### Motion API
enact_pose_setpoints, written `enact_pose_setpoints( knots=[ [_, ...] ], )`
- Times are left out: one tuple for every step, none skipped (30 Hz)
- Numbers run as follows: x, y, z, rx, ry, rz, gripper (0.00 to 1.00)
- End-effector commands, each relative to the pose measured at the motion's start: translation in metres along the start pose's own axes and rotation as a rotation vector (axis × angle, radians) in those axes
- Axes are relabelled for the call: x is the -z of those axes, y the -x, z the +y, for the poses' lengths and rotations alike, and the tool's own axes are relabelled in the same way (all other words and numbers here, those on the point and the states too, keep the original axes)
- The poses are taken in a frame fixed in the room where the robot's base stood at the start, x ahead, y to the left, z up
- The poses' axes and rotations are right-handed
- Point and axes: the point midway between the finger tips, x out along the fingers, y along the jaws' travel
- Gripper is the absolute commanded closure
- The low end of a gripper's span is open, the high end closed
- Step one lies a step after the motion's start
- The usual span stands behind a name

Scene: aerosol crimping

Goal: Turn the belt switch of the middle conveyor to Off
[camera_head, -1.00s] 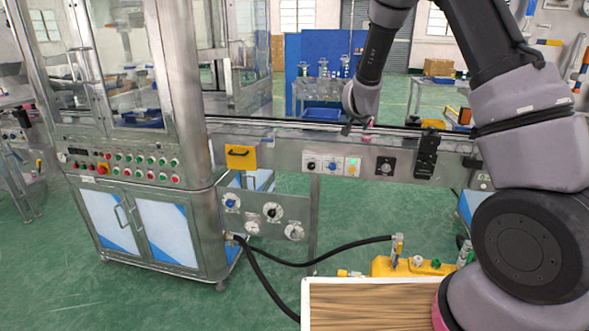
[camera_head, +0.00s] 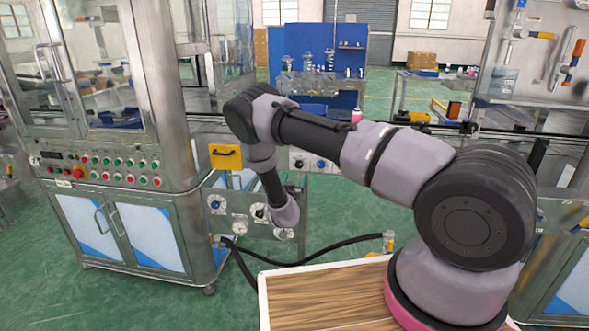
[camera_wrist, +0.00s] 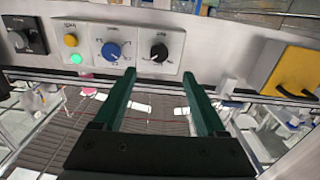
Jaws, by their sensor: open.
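The control panel on the conveyor side appears in the wrist view, apparently upside down. It carries a black knob (camera_wrist: 158,52), a blue knob (camera_wrist: 112,51), a yellow button (camera_wrist: 70,40) above a green lit one (camera_wrist: 76,58), and a separate black rotary switch (camera_wrist: 28,38) at the left. Their labels are too small to read, so I cannot tell which is the belt switch. My gripper (camera_wrist: 158,75) is open and empty, its two green fingers pointing toward the black knob, apparently apart from it. In the head view my arm partly covers the panel; the blue knob (camera_head: 321,164) still shows.
A yellow handle plate (camera_wrist: 292,75) is at the right in the wrist view and beside the machine cabinet (camera_head: 120,215) in the head view (camera_head: 226,156). Gauges and valves (camera_head: 216,202) hang below it. A black hose (camera_head: 330,250) crosses the floor space.

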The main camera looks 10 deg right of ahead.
Motion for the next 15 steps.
enact_pose_setpoints(
  knots=[
    [0.0,-0.009,0.002,-0.004,-0.002,0.0,0.26],
    [0.001,-0.014,0.002,-0.004,-0.004,0.001,0.26],
    [0.001,-0.022,0.002,-0.004,-0.003,0.001,0.26],
    [0.001,-0.028,0.002,-0.004,-0.003,0.001,0.26],
    [0.0,-0.034,0.002,-0.004,-0.005,0.0,0.26],
    [0.0,-0.042,0.002,-0.004,-0.004,0.0,0.26],
    [0.001,-0.047,0.002,-0.003,-0.003,0.0,0.26],
    [0.0,-0.053,0.002,-0.004,-0.004,0.0,0.26],
    [0.0,-0.06,0.002,-0.003,-0.003,-0.001,0.26],
    [0.0,-0.065,0.002,-0.003,-0.003,-0.001,0.26],
    [0.0,-0.07,0.002,-0.003,-0.003,-0.001,0.26],
    [0.0,-0.076,0.002,-0.003,-0.003,-0.001,0.26],
    [0.0,-0.079,0.001,-0.002,-0.003,-0.001,0.26],
    [0.0,-0.083,0.001,-0.002,-0.003,-0.001,0.26],
    [0.0,-0.087,0.001,-0.001,-0.003,-0.001,0.26]
  ],
)
